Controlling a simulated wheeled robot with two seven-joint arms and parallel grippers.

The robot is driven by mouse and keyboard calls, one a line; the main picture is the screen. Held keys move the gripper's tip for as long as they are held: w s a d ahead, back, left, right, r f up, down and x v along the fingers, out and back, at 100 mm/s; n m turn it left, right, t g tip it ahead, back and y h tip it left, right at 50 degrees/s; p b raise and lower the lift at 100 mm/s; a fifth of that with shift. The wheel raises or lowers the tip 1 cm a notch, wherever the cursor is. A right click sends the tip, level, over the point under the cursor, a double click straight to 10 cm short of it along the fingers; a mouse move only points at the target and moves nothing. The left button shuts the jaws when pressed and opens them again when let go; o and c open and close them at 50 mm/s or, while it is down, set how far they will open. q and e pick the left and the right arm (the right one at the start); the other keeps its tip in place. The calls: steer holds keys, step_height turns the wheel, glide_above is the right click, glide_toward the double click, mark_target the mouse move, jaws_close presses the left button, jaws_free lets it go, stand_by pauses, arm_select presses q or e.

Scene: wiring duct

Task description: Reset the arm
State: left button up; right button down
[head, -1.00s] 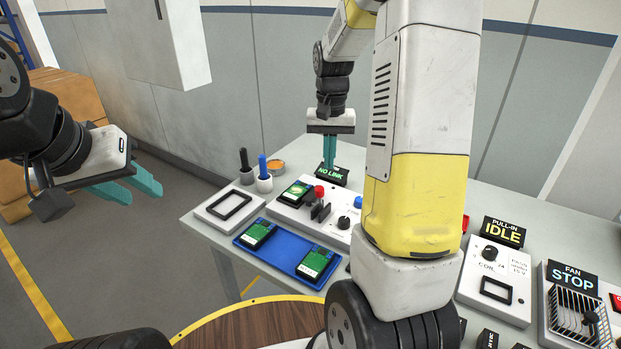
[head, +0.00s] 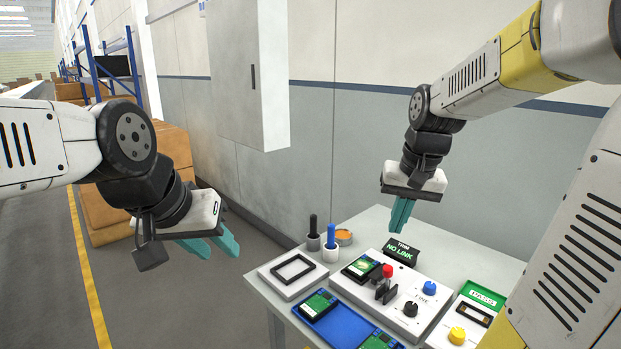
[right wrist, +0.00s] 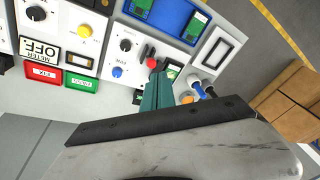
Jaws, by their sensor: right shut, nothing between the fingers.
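My right gripper (head: 401,213) is shut and empty. It hangs in the air above the back of the bench, over the NO LINK sign (head: 401,250). Its closed teal fingers also show in the right wrist view (right wrist: 157,92). My left gripper (head: 222,245) is at the left, in the air and off the bench. Its two teal fingers are apart with nothing visible between them. A white panel (head: 424,290) with a red knob, a blue knob and a black knob stands on the bench below the right gripper, and a green card module (head: 361,267) sits at its left.
A blue tray (head: 343,322) holds green modules. A white frame plate (head: 293,273), two cups with a black and a blue tool (head: 331,240), and an orange dish (head: 344,236) stand at the bench's left. A grey wall cabinet (head: 247,75) hangs behind.

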steer(key=s+a+r+n+t, duration=0.1)
steer(key=s+a, duration=0.1)
steer(key=s, duration=0.4)
steer(key=s+a+r+n+t+y, duration=0.1)
steer(key=s+a+r+t, duration=0.1)
steer(key=s, duration=0.4)
steer(key=shift+s+a+n+t, duration=0.25)
steer(key=shift+a+n+t, duration=0.05)
steer(key=shift+a, duration=0.25)
